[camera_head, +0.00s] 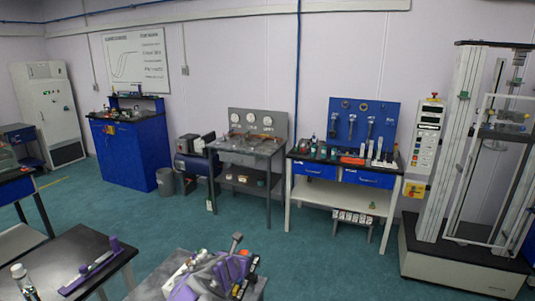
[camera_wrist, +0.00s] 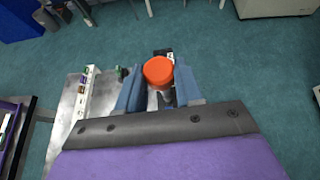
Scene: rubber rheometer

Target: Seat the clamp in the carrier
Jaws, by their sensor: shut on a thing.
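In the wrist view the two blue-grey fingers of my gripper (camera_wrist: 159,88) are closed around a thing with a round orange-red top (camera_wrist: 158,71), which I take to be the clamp. Dark and metal parts show below and behind its top; the gripped part is mostly hidden. In the head view my purple arm and gripper are at the bottom middle, over a grey table (camera_head: 150,287). A purple holder with upright posts (camera_head: 90,275) lies on the black table at lower left. It may be the carrier, but I cannot tell for sure.
A white strip with small coloured items (camera_wrist: 88,92) lies on the grey table left of my gripper. A tall test frame (camera_head: 465,160) stands at right. Benches with gauges (camera_head: 250,150) and tools (camera_head: 345,170) line the wall. Green floor between is open.

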